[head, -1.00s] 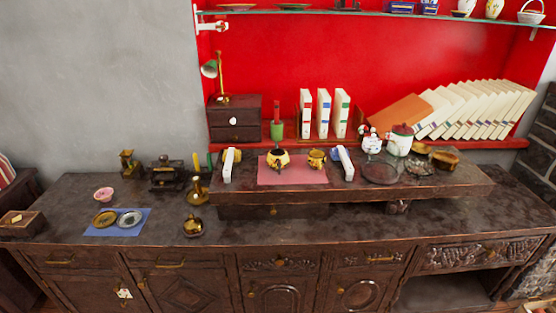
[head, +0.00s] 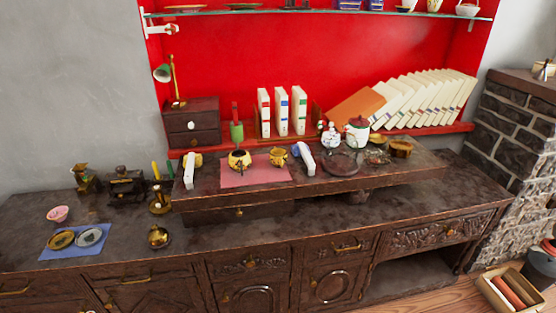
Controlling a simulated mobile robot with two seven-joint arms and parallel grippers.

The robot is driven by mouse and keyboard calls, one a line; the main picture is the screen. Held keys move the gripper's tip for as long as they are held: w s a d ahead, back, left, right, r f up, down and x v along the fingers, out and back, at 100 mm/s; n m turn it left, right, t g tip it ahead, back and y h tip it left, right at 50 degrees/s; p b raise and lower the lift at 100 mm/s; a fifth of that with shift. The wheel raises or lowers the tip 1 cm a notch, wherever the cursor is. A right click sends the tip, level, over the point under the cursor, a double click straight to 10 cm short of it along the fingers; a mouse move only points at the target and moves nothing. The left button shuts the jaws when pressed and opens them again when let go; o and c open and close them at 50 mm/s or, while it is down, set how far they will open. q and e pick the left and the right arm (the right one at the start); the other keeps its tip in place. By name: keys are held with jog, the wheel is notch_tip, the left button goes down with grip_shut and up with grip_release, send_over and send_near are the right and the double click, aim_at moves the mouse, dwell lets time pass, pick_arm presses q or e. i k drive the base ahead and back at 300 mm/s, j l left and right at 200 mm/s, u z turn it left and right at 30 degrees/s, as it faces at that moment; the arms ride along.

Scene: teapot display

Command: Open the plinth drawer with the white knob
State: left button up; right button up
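A dark wooden plinth (head: 400,172) stands on the sideboard. Under its left part is a dark drawer front (head: 275,210), with a small knob (head: 239,212) that looks brassy; no opening shows there. A white knob (head: 191,125) sits on the upper drawer of a small dark chest (head: 205,112) on the red shelf behind the plinth. Both of that chest's drawers look shut. Neither of my grippers is in view.
A brass vessel (head: 158,237) stands left of the plinth, and a blue mat (head: 62,252) farther left. The sideboard top before the plinth is clear.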

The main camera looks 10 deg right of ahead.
aim_at(205, 120)
jog(key=i+j+z, duration=0.95)
jog(key=i+j, duration=0.1)
jog(key=j, duration=0.05)
